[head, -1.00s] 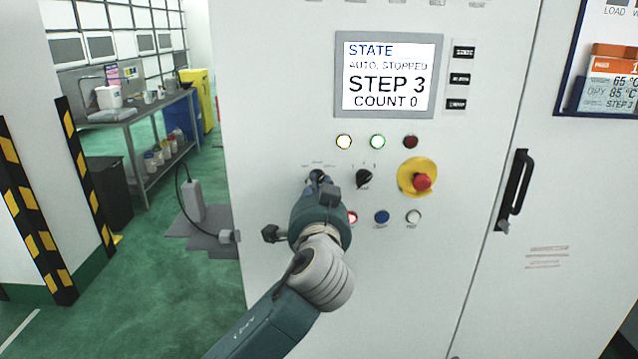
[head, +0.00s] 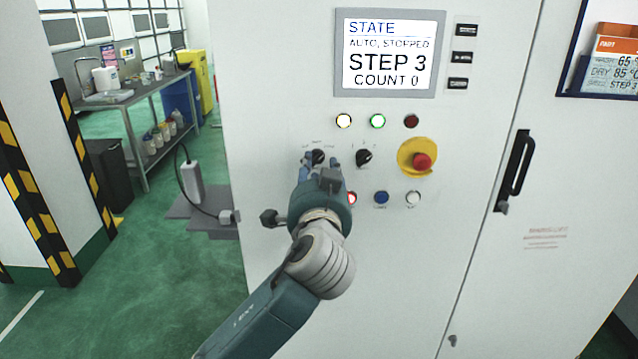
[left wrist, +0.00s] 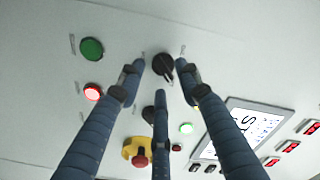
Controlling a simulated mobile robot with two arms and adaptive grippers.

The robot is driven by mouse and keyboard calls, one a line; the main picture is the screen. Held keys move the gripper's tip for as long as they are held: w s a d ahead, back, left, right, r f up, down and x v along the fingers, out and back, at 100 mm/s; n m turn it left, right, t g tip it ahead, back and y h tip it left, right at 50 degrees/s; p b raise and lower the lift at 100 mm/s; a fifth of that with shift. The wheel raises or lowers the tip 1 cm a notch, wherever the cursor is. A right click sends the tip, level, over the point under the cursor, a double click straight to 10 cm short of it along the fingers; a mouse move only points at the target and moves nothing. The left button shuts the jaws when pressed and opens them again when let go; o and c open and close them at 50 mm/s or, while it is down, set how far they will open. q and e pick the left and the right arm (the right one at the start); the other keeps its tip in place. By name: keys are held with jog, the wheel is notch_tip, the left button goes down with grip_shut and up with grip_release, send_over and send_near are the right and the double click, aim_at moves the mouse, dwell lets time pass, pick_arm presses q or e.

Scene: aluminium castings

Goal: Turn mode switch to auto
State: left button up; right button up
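The mode switch (head: 318,157), a black rotary knob, is on the white cabinet door below the screen. It also shows in the left wrist view (left wrist: 163,64), its pointer tilted toward the lower right. The screen (head: 389,52) reads "AUTO, STOPPED", "STEP 3", "COUNT 0". My left gripper (head: 320,165) is in front of the switch. In the left wrist view its fingers (left wrist: 160,78) are spread, two on either side of the knob and one below, with gaps showing between them and the knob. My right gripper is not in view.
A second black knob (head: 364,158) sits just right, then a red emergency stop (head: 421,161) on a yellow base. Indicator lamps line up above. A blue button (head: 381,198) and a white one (head: 413,198) are below. A black door handle (head: 514,172) is further right.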

pick_arm(q)
jog(key=s, duration=1)
jog(key=shift+s, duration=0.25)
